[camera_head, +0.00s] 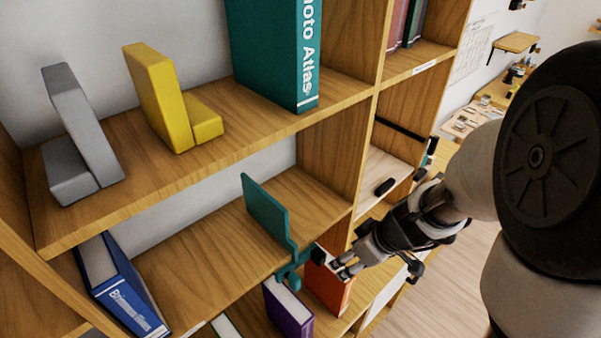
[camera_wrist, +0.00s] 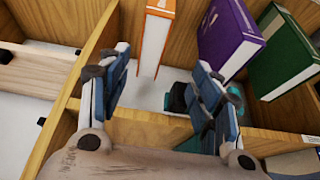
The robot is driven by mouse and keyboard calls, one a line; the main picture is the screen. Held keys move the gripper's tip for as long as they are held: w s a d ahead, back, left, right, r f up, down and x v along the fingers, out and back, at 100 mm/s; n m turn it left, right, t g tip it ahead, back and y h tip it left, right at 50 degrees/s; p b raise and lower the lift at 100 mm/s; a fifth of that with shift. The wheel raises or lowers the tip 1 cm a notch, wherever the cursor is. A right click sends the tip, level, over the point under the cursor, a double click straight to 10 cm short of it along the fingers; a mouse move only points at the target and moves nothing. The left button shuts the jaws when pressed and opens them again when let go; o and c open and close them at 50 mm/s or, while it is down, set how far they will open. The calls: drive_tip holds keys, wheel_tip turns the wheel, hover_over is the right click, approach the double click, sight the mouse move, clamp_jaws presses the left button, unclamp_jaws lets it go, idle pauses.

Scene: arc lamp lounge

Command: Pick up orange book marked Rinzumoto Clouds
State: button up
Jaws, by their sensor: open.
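The orange book (camera_head: 330,288) stands upright in a lower shelf compartment, partly hidden behind my gripper in the head view. In the wrist view the orange book (camera_wrist: 157,32) is ahead of my gripper (camera_wrist: 161,60), in line with the gap between the two fingers. Its title cannot be read in either view. In the head view my gripper (camera_head: 343,268) is at the front of the shelf, close to the book's upper part. The fingers are apart and nothing is held. I cannot tell whether a finger touches the book.
A purple book (camera_head: 287,308) stands just left of the orange one; a green book (camera_wrist: 284,55) is beyond it. A teal bookend (camera_head: 265,215) stands on the shelf nearby. A blue book (camera_head: 122,290) leans at the left. A wooden divider (camera_wrist: 88,75) is close to my fingers.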

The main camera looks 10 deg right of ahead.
drive_tip(key=b, duration=0.5)
hover_over(327, 281)
drive_tip(key=d, duration=0.2)
wheel_tip(327, 281, down, 11)
drive_tip(key=shift+a+r, duration=0.15)
drive_tip(key=shift+w+d+b+x, duration=0.15)
drive_tip(key=shift+b+x, duration=0.15)
drive_tip(key=shift+x, duration=1.2)
drive_tip(key=shift+w+d+b+x, duration=0.1)
drive_tip(key=shift+b+x, duration=0.2)
drive_tip(key=shift+x, duration=1.15)
drive_tip(key=shift+f+b, duration=0.25)
drive_tip(key=shift+b, duration=0.4)
drive_tip(key=shift+c, duration=0.3)
clamp_jaws()
